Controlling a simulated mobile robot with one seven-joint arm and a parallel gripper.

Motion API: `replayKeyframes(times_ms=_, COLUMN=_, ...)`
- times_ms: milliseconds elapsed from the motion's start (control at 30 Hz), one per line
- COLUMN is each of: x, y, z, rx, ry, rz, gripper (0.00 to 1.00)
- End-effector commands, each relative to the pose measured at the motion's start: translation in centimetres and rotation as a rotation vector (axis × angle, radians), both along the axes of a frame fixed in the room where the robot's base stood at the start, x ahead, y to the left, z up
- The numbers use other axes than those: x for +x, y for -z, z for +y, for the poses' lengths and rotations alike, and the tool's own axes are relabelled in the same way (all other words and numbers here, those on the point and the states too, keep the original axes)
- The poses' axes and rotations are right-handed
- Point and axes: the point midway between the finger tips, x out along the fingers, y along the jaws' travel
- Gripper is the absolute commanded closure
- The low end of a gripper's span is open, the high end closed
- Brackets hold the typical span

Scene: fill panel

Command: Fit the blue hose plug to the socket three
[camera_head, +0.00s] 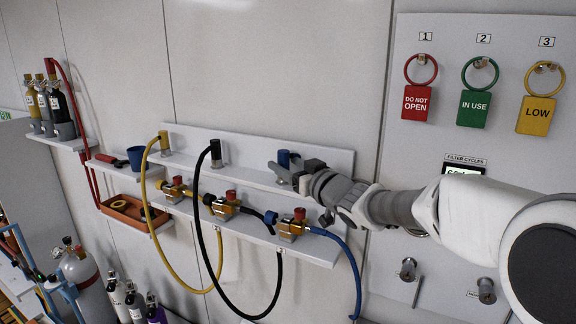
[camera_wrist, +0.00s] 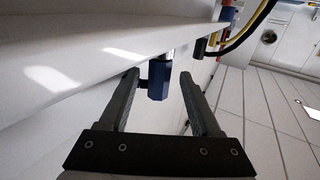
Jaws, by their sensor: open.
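A blue hexagonal piece that looks like the hose plug (camera_wrist: 158,80) shows between my fingers in the wrist view, nearer the left finger. In the head view a blue piece (camera_head: 284,158) stands at the right of the upper shelf, behind my gripper (camera_head: 285,176). My gripper (camera_wrist: 159,76) is open around the blue piece; I cannot tell whether a finger touches it. A blue hose (camera_head: 352,262) hangs from the right side of the rightmost brass valve (camera_head: 291,228). I see no number on the valves, so I cannot tell which is socket three.
Two more brass valves (camera_head: 224,207) sit along the lower shelf (camera_head: 321,252). Yellow (camera_head: 147,205) and black (camera_head: 200,205) hoses loop in front of both shelves. Hooks numbered 1 to 3 hold red, green and yellow (camera_head: 534,116) tags on the right panel. An orange tray (camera_head: 125,210) is at left.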

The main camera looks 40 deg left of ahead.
Motion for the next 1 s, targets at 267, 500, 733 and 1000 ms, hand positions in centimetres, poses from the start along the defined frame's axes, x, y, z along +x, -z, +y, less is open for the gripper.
replayKeyframes(times_ms=267, x=0.1, y=-0.3, z=-0.1, rx=0.004, ry=0.002, rz=-0.003, gripper=0.32)
replayKeyframes(times_ms=500, x=0.1, y=-2.3, z=-0.1, rx=0.006, ry=0.002, rz=-0.007, gripper=0.32)
replayKeyframes(times_ms=733, x=0.0, y=-3.4, z=0.1, rx=0.005, ry=0.000, rz=-0.008, gripper=0.32)
replayKeyframes(times_ms=1000, x=0.0, y=-8.9, z=0.0, rx=0.005, ry=0.000, rz=-0.004, gripper=0.32)
